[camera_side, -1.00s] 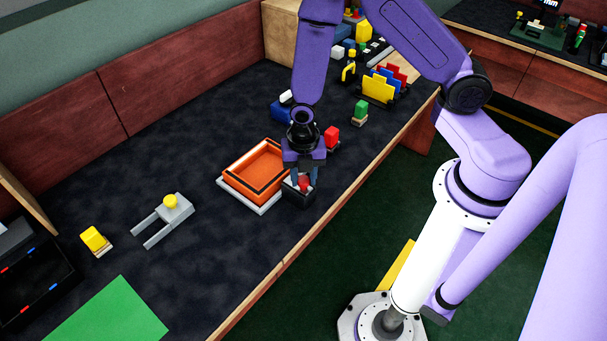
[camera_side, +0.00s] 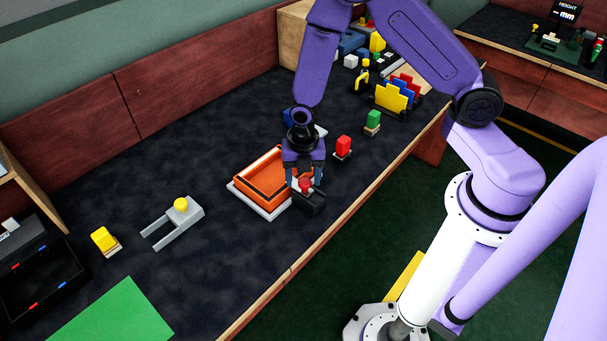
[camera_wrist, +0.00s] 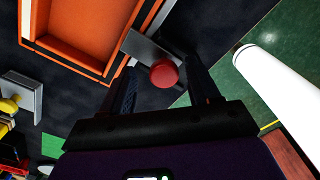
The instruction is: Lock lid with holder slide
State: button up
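A black block (camera_side: 314,204) with a red knob (camera_side: 305,187) sits at the near right corner of an orange open-topped box (camera_side: 252,198). My gripper (camera_side: 305,184) is low over the block, with its fingers on either side of the knob. In the wrist view, the red knob (camera_wrist: 164,73) lies between the spread fingers of my gripper (camera_wrist: 163,72), with gaps on both sides. The orange box (camera_wrist: 82,66) is beside it. A grey fork-shaped slide (camera_side: 190,219) with a yellow knob (camera_side: 181,204) lies apart on the left. I cannot tell which piece is the lid.
A red-topped piece (camera_side: 343,146) and a green-topped piece (camera_side: 373,119) stand behind to the right. A yellow piece (camera_side: 102,239), a green mat (camera_side: 115,318) and a black tray (camera_side: 35,285) are at the left. The counter's wooden front edge (camera_side: 290,272) is close to the block.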

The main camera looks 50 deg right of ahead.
aim_at(303, 181)
jog(key=shift+r, duration=0.1)
notch_tip(303, 181, up, 17)
jog(key=shift+r, duration=0.15)
dwell(0.6)
jog(key=s+d+r+m, duration=0.1)
jog(key=s+r+m, duration=0.1)
jog(key=s+m, duration=0.5)
jog(key=s+d+r+m, duration=0.1)
jog(key=s+r+m, duration=0.2)
jog(key=s+m, duration=0.4)
jog(key=s, duration=0.8)
jog(key=shift+d+r, duration=0.2)
jog(key=shift+d, duration=0.15)
dwell(1.5)
